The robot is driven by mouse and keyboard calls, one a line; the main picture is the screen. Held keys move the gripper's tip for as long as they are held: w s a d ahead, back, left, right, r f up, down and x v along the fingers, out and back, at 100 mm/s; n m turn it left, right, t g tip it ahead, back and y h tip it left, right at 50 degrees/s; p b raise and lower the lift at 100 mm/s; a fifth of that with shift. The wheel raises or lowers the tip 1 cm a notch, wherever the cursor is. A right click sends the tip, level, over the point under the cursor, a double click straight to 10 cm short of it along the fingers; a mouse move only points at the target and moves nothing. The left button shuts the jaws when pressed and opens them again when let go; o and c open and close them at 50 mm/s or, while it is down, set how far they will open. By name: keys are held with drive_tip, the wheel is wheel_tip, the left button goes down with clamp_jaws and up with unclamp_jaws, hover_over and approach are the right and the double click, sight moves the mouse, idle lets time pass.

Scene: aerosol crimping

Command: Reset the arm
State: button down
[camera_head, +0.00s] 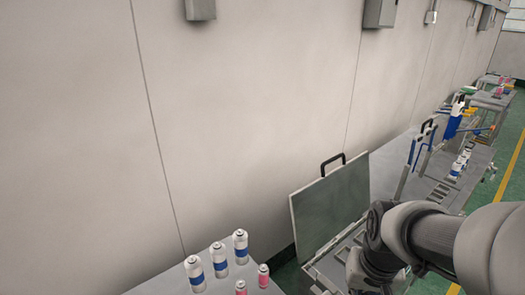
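My arm (435,238) reaches in from the lower right edge of the head view, its grey links bent. Its lower links run down out of the bottom of the picture. My gripper's fingers do not show, so I cannot see whether they are open or shut or hold anything. The arm covers part of the workbench behind it.
A table (160,284) at the bottom holds white-and-blue cans (241,247) and smaller pink cans (263,276). An open case (330,208) with its lid upright stands left of my arm. A workbench (478,165) with a blue-handled device (454,120) and cans lies beyond. The grey wall fills the left.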

drive_tip(key=s+a+r+n+t+b, duration=0.1)
drive_tip(key=s+a+r, duration=0.1)
drive_tip(key=s, duration=0.3)
drive_tip(key=s+a+r+n+t+b, duration=0.1)
drive_tip(key=s+a+r+b, duration=0.1)
drive_tip(key=s, duration=0.3)
drive_tip(key=shift+a+r+n+t, duration=0.3)
drive_tip(key=shift+a+r+t, duration=0.1)
drive_tip(key=shift+a, duration=0.4)
drive_tip(key=shift+d, duration=0.1)
